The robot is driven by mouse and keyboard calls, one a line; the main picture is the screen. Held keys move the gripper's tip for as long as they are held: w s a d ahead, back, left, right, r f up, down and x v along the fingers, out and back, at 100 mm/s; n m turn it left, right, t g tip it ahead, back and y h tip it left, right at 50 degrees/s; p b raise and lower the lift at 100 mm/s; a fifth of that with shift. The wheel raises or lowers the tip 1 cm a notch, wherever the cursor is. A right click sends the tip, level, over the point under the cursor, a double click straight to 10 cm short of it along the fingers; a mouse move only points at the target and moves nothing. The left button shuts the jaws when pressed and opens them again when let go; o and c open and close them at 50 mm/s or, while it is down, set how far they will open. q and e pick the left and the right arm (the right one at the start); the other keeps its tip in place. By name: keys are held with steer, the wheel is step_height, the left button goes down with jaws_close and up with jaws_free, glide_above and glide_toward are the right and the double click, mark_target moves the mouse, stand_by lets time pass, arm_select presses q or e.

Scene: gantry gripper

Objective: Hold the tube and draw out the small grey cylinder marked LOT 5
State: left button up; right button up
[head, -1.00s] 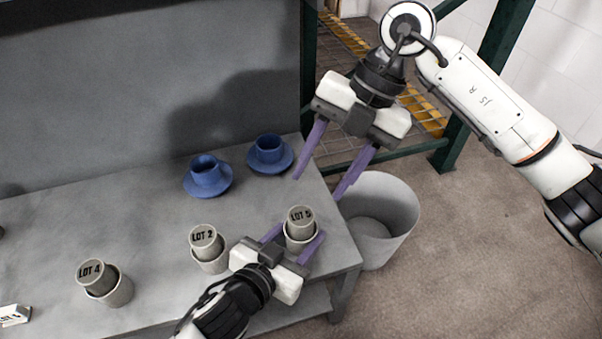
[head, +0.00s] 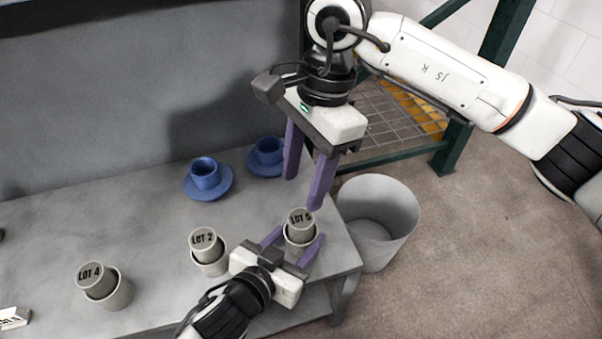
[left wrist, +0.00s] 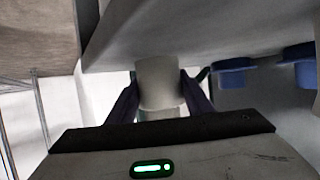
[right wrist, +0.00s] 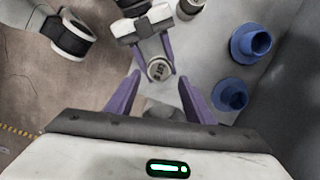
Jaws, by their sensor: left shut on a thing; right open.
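The grey cylinder marked LOT 5 (head: 301,220) stands in a light tube (head: 299,248) near the table's right edge, its labelled top above the rim. My left gripper (head: 293,247) is shut on this tube, one purple finger on each side. The tube also shows between the fingers in the left wrist view (left wrist: 160,84). My right gripper (head: 303,191) is open and empty, above and behind the tube, fingers pointing down. In the right wrist view the LOT 5 cylinder (right wrist: 159,70) lies ahead, between and beyond the open fingers (right wrist: 160,90).
Tubes with cylinders marked LOT 2 (head: 205,243) and LOT 4 (head: 95,277) stand to the left. Two blue cups on saucers (head: 207,178) (head: 268,153) stand behind. A grey bin (head: 390,205) is on the floor right of the table (head: 150,220).

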mark_target(301, 218)
steer(key=f+n, duration=0.4)
steer(key=n, duration=0.1)
steer(key=f+n+h, duration=0.1)
steer(key=f+n, duration=0.2)
steer(key=n, duration=0.2)
steer(key=f+n+t, duration=0.1)
steer(key=f+n, duration=0.3)
steer(key=n, duration=0.1)
steer(key=shift+a+f+n+h, duration=0.25)
steer(key=shift+f+n+h, duration=0.05)
steer(key=shift+f+h, duration=0.1)
steer(key=shift+r, duration=0.1)
steer(key=c, duration=1.2)
steer(key=shift+o, duration=0.2)
steer(key=shift+r, duration=1.55)
